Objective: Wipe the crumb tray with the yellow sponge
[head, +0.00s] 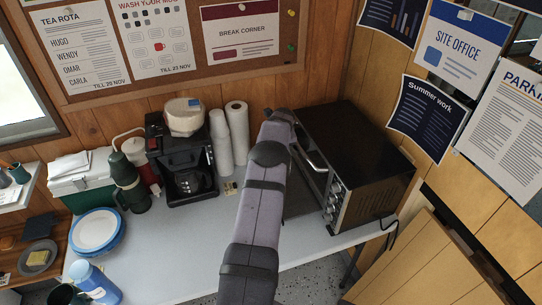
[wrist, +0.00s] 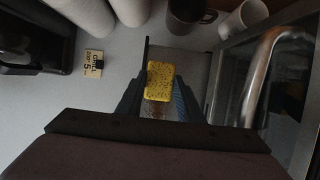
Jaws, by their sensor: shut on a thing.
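My gripper (wrist: 162,84) is shut on the yellow sponge (wrist: 160,73), which has dark specks and sits between the two dark fingers in the wrist view. The crumb tray (wrist: 193,64) is a flat grey-brown sheet below the sponge, with brownish marks near the fingers. I cannot tell whether the sponge touches it. In the head view the crumb tray (head: 298,199) shows as a dark strip on the table before the oven. My arm hides the gripper and the held sponge there.
The toaster oven (head: 358,155) stands right of my arm, its handle (wrist: 262,70) close by in the wrist view. A yellow block (head: 38,257) lies on a dark dish far left.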

